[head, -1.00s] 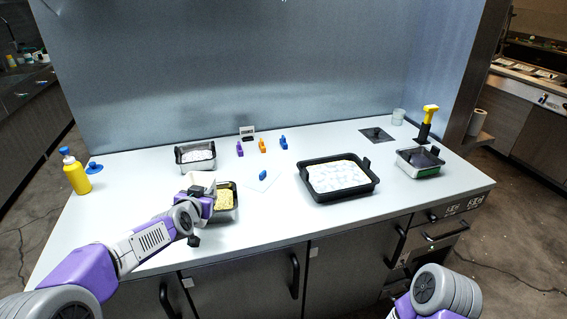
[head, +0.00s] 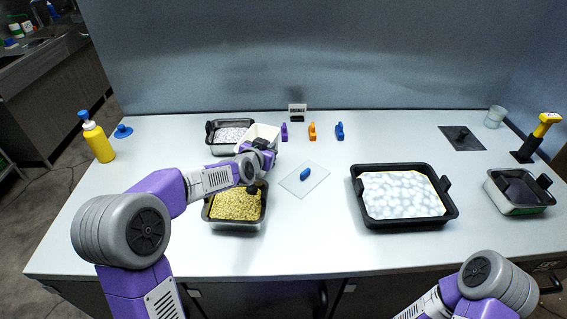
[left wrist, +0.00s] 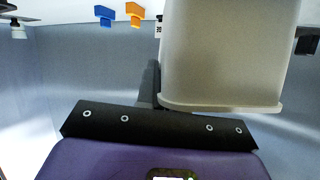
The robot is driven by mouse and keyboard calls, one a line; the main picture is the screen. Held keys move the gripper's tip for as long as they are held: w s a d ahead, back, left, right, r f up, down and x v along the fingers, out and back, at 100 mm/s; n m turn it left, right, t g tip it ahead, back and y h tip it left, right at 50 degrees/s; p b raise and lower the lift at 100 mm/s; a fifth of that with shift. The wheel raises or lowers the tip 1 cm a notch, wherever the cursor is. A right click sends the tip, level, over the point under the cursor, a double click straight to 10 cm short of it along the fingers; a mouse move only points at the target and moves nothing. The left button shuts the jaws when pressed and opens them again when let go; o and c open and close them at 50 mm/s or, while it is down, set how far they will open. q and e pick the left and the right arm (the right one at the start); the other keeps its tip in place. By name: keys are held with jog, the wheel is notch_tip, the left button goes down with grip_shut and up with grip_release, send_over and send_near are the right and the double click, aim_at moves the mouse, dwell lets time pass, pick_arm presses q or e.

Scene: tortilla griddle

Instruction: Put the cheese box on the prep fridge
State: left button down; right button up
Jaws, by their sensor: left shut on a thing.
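A white box (head: 262,133), the likely cheese box, is in my left gripper (head: 264,146) near the back left of the counter. It fills the upper middle of the left wrist view (left wrist: 225,55). The gripper is shut on the box's near side. The box's contents are hidden, and I cannot tell whether it touches the counter. The pale top of the prep fridge counter (head: 300,235) lies below, with dark doors under its front edge. My right arm shows at the bottom right, but its gripper is out of view.
A pan of yellow shreds (head: 235,207) stands just in front of the left gripper, and a pan of white bits (head: 231,125) stands left of the box. Purple (head: 285,132), orange (head: 312,131) and blue (head: 340,131) pieces stand right. A large black tray (head: 404,222) is farther right.

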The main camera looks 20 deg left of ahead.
pick_arm(q)
notch_tip(320, 180, down, 5)
jog(key=shift+w+f+b, duration=0.1)
jog(key=shift+b, duration=0.65)
jog(key=c, duration=1.7)
grip_release()
jog(key=shift+f, duration=0.1)
jog(key=o, duration=0.4)
